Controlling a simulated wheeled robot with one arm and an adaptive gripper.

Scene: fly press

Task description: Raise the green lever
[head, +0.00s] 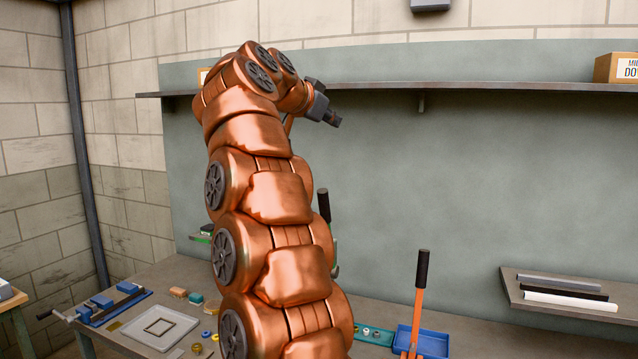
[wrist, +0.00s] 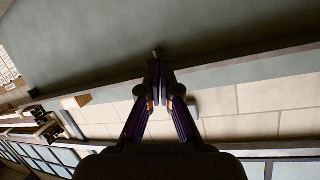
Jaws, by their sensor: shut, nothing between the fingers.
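A black handle grip (head: 324,205) stands upright just right of my arm in the head view. A sliver of green (head: 335,252) shows below it at the arm's edge. This looks like the green lever, but my arm hides most of it. My gripper (head: 334,121) is up near the wall shelf, above and slightly right of that grip, well apart from it. In the wrist view its fingers (wrist: 160,68) are together with nothing between them. The lever cannot be made out in the wrist view.
An orange lever (head: 420,292) with a black grip stands to the right, by a blue tray (head: 433,342). A long wall shelf (head: 470,87) runs close to my gripper. A lower shelf (head: 520,303) with rods is at right. Small parts lie on the bench at left.

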